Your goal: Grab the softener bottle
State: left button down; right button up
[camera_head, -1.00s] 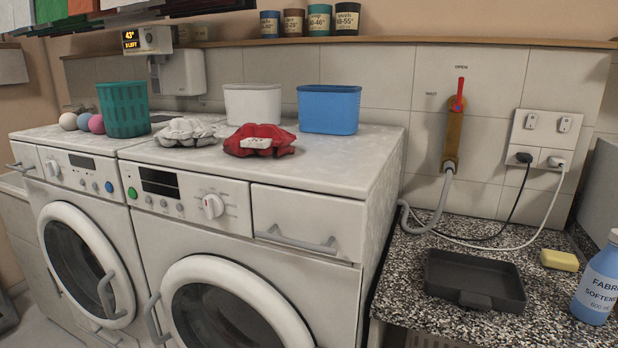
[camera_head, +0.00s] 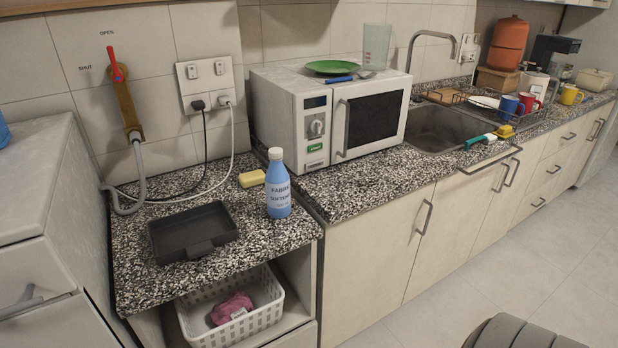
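The softener bottle (camera_head: 279,188) is blue with a white cap and a printed label. It stands upright on the speckled countertop (camera_head: 175,276), near the counter's front right corner and left of the microwave. Nothing covers it. Neither of my grippers shows in the head view.
A black tray (camera_head: 192,232) and a yellow soap bar (camera_head: 252,178) lie left of the bottle. The microwave (camera_head: 330,115) stands behind it to the right. Cables (camera_head: 204,150) hang behind. A white basket (camera_head: 233,308) sits below.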

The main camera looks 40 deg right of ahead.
aim_at(277, 179)
jog(key=z, duration=1.1)
jog(key=i+l+u, duration=0.2)
jog(key=k+j, duration=0.1)
